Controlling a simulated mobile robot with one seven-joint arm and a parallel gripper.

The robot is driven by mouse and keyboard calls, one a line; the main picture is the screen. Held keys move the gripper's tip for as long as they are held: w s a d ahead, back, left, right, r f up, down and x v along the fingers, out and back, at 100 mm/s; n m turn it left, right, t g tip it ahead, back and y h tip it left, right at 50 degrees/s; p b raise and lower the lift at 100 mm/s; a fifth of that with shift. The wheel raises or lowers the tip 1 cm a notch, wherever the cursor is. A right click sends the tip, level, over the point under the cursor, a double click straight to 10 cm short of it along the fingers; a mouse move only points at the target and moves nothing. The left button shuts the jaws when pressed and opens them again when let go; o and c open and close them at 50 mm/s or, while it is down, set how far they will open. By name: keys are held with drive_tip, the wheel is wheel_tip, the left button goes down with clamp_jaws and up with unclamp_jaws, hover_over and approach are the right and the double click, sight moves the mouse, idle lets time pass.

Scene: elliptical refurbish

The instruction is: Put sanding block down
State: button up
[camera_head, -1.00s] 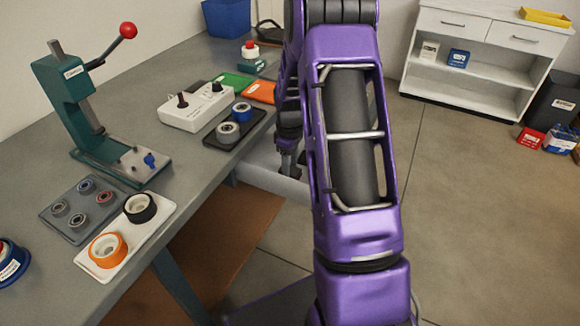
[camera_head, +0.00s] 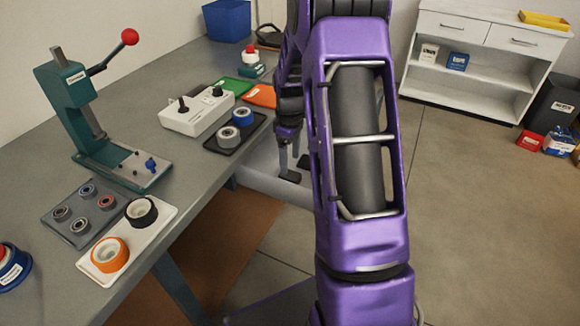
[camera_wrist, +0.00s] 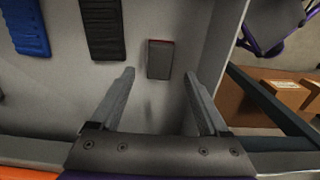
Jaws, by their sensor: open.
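The sanding block (camera_wrist: 160,59) is a small dark block with a reddish edge, lying on the grey floor of an open drawer (camera_wrist: 60,90) in the wrist view. My gripper (camera_wrist: 160,74) is open above the drawer. Its two fingers are spread to the left and right of the block, with clear gaps on both sides. In the head view my gripper (camera_head: 290,155) is over the grey drawer (camera_head: 262,182) at the workbench edge, partly hidden by my arm. A dark piece by the fingertips there is too small to identify surely.
A blue item (camera_wrist: 27,27) and a black item (camera_wrist: 101,28) lie left of the block in the drawer. The drawer's side wall (camera_wrist: 222,45) is close to the right finger. The workbench (camera_head: 190,160) holds a green press (camera_head: 80,100) and trays of rings.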

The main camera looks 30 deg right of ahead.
sight(290, 174)
wheel_tip(290, 174, up, 7)
drive_tip(key=shift+p, duration=0.4)
